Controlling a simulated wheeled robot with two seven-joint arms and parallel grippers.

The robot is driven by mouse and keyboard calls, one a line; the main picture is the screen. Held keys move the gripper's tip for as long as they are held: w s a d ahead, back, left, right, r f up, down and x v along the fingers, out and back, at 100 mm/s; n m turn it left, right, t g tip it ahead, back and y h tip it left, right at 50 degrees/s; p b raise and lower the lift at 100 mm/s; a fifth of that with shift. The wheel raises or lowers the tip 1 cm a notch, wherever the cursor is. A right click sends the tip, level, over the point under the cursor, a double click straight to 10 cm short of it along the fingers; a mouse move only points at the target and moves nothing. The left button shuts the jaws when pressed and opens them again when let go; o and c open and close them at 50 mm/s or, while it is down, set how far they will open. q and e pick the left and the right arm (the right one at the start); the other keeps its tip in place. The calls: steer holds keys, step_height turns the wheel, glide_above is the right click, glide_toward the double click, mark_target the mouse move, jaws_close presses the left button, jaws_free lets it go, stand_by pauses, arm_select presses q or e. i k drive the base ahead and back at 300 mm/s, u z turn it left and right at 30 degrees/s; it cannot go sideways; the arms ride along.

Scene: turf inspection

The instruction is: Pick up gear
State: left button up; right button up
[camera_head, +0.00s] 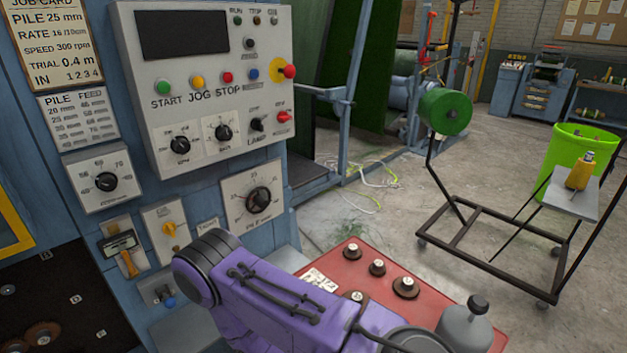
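Several small round dark-and-brown pieces with pale centres, possibly the gears, stand on a red tray or mat (436,303). One piece (353,250) is at the back, another (377,267) is in the middle, and a larger one (405,287) is nearer the front right. Another (356,296) is partly hidden by my purple arm. Teeth are too small to make out. Neither of my grippers shows; only purple and grey arm links cross the bottom middle, covering the left and front of the red surface.
A blue machine with a control panel (205,140) fills the left. A brown disc (42,335) sits in a dark recess at lower left. A grey canister (464,328) with a black knob stands at the red surface's front right. A wheeled frame (470,258) stands right on open floor.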

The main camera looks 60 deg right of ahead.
mark_target(351, 252)
steer(key=z, duration=0.05)
steer(key=i, duration=0.5)
steer(key=z, duration=3.05)
